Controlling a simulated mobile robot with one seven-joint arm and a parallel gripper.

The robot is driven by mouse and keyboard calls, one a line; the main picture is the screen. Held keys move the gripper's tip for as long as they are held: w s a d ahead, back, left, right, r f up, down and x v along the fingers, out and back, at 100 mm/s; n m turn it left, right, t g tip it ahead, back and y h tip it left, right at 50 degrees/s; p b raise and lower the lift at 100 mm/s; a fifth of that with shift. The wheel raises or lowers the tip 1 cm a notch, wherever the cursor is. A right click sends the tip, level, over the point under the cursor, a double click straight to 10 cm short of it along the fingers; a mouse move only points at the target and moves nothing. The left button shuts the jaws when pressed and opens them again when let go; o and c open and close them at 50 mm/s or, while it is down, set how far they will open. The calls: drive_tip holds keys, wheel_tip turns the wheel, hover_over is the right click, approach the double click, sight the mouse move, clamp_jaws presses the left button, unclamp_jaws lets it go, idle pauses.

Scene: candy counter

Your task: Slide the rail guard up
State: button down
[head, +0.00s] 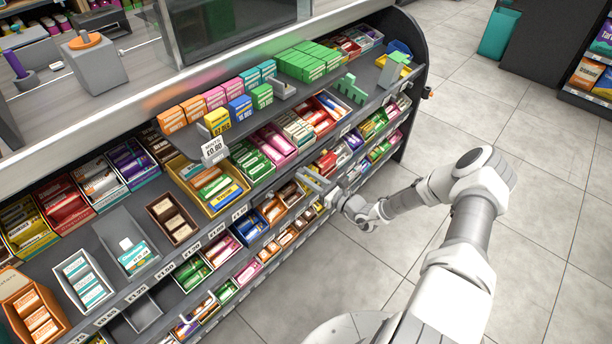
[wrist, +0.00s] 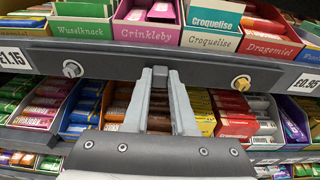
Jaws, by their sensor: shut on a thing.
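The rail guard (wrist: 205,72) is a dark grey strip along a shelf's front edge, shown across the wrist view. In the head view my gripper (head: 308,180) reaches the front of the candy shelves from the right. The exact contact between the fingertips and the strip is hard to make out.
Candy boxes (wrist: 150,32) stand in a row just above the strip. More trays of bars (wrist: 205,108) lie below and behind my fingers. White price tags (wrist: 15,60) sit at the strip's ends. The tiled floor (head: 510,190) on the right is clear.

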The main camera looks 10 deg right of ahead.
drive_tip(key=shift+r, duration=0.35)
drive_tip(key=c, duration=0.7)
unclamp_jaws()
drive_tip(key=shift+d, duration=0.1)
drive_tip(key=shift+s, duration=0.1)
drive_tip(key=p+v, duration=0.2)
drive_tip(key=v, duration=1.5)
drive_tip(key=shift+s+d+p, duration=0.1)
drive_tip(key=shift+s+p, duration=0.05)
drive_tip(key=shift+p, duration=0.25)
drive_tip(key=shift+r, duration=0.1)
